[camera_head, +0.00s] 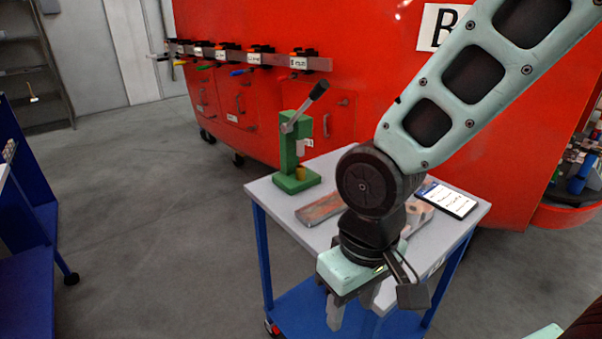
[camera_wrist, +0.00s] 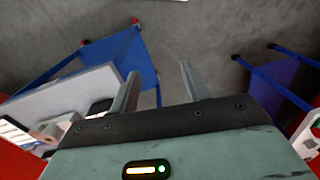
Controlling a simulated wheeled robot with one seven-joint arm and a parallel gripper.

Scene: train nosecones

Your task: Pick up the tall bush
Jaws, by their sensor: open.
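A small yellow-brown cylinder (camera_head: 300,174), possibly a bush, stands at the base of the green lever press (camera_head: 290,165) on the table. Tan and brownish pieces (camera_head: 420,213) lie partly hidden behind my arm; I cannot tell whether the tall bush is among them. My gripper (camera_head: 350,308) hangs at the table's front edge, pointing down, with its fingers apart and nothing between them. In the wrist view the open fingers (camera_wrist: 160,78) have the floor and a blue lower shelf (camera_wrist: 135,58) behind them.
The grey-topped table (camera_head: 275,205) has blue legs. A flat brownish tray (camera_head: 320,207) and a dark-edged label card (camera_head: 447,198) lie on it. A large red cabinet (camera_head: 240,110) stands close behind. Another blue cart (camera_head: 30,200) is at the left, with open floor between.

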